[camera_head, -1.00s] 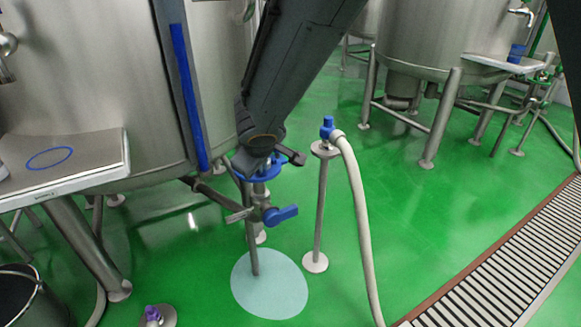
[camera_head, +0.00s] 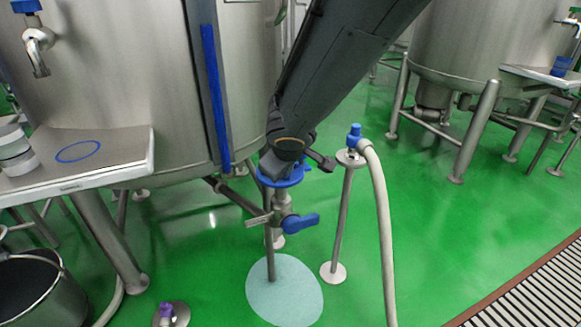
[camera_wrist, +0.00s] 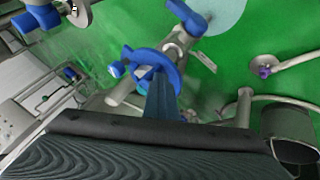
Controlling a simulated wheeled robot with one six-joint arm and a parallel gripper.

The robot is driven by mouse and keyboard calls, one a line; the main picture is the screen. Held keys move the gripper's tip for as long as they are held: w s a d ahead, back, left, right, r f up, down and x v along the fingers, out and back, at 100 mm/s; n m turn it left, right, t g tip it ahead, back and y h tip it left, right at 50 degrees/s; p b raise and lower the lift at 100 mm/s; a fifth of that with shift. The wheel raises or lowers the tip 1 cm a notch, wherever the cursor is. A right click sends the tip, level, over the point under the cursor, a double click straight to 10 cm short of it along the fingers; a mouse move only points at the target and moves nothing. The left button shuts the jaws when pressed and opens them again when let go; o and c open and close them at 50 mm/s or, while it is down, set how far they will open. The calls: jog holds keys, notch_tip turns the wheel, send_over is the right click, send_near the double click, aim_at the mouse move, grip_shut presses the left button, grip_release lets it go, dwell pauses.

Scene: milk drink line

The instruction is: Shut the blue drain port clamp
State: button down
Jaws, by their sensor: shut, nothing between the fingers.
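The blue drain port clamp (camera_head: 283,180) sits on top of the steel drain valve assembly, at the end of the pipe from the large tank. Part of it is hidden by my arm in the head view. In the wrist view the clamp (camera_wrist: 158,62) is a blue ring with projecting parts around the steel port. My gripper (camera_wrist: 162,92) is shut and empty, with its narrow dark-blue finger end right at the clamp's near side. I cannot tell whether it touches the clamp, or whether the clamp is open. A blue valve lever (camera_head: 301,223) points right below the clamp.
A steel stand (camera_head: 339,210) with a blue-topped hose fitting (camera_head: 354,136) and pale hose (camera_head: 383,220) is close on the right. A tank-side shelf (camera_head: 115,160) and black bucket (camera_head: 40,290) stand left. A pale round patch (camera_head: 290,293) lies below the valve.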

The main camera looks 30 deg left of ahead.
jog(key=w+d+p+v, duration=0.2)
jog(key=p+v, duration=0.3)
jog(key=v, duration=0.5)
jog(key=s+d+r+m+g+h, duration=0.15)
jog(key=d+m+h, duration=0.4)
jog(key=d, duration=1.75)
jog(key=s+d+r+m+g+y, duration=0.15)
jog(key=s+d+m+g, duration=0.45)
jog(key=s+d, duration=0.75)
jog(key=s+d+r+m+t+p, duration=0.1)
jog(key=d+r+m+p, duration=0.3)
jog(key=p, duration=1.4)
jog(key=shift+s+d+r, duration=0.45)
jog(key=shift+d+r, duration=1.5)
jog(key=shift+r, duration=0.5)
jog(key=shift+a, duration=0.1)
